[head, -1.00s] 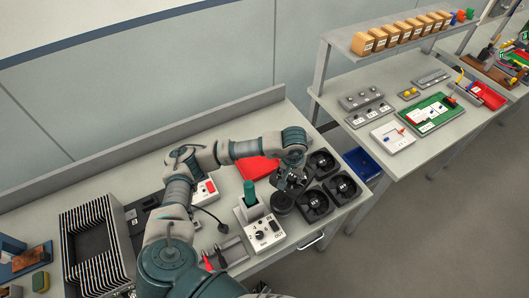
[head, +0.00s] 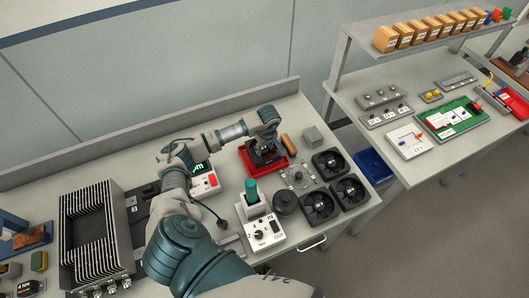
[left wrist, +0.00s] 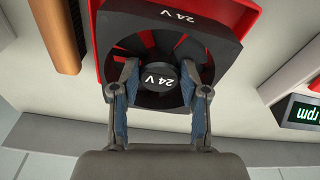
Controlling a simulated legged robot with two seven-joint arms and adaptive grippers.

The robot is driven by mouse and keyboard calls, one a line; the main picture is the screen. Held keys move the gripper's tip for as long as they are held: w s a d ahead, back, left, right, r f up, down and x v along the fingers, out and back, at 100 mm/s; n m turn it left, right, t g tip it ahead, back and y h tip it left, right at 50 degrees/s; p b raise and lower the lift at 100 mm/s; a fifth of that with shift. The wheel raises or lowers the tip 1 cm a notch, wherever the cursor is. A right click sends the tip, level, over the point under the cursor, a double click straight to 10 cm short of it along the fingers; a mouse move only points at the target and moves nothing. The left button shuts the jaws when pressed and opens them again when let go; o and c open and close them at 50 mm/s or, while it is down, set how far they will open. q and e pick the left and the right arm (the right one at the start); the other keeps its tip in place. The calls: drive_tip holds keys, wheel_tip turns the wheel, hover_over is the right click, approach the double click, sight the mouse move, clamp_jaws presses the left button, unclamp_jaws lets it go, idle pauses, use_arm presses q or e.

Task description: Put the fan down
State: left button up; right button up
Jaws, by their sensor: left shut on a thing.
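My left gripper (head: 265,150) holds a black square fan (head: 263,159) over the red tray (head: 288,170). In the left wrist view, the two fingers of my left gripper (left wrist: 160,78) close on either side of the round hub of the fan (left wrist: 185,18), marked 24 V. The red tray (left wrist: 248,18) shows behind the fan's frame there. I cannot tell whether the fan touches the tray floor. My right gripper is not in view.
Several black fans (head: 347,191) stand at the bench's right end, beside a grey plate (head: 299,177) and a dark round part (head: 285,203). An orange-brown block (head: 289,145) lies just behind the tray. A lit rpm meter (head: 203,180) stands left of it.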

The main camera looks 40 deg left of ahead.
sight(265, 150)
use_arm(q)
drive_tip(key=f, duration=0.2)
drive_tip(key=shift+s+a+f, duration=0.2)
drive_tip(key=shift+a+f, duration=0.05)
drive_tip(key=shift+f, duration=0.45)
drive_tip(key=shift+w, duration=0.1)
drive_tip(key=o, duration=1)
drive_tip(key=shift+d, duration=0.25)
drive_tip(key=shift+d+r, duration=0.1)
drive_tip(key=shift+r, duration=0.35)
drive_tip(key=r, duration=0.3)
drive_tip(key=d+r, duration=0.1)
drive_tip(key=r, duration=0.3)
drive_tip(key=r+b, duration=0.1)
drive_tip(key=r, duration=0.3)
drive_tip(key=shift+s+d+r, duration=0.1)
drive_tip(key=shift+s+d, duration=0.05)
drive_tip(key=shift+s, duration=0.15)
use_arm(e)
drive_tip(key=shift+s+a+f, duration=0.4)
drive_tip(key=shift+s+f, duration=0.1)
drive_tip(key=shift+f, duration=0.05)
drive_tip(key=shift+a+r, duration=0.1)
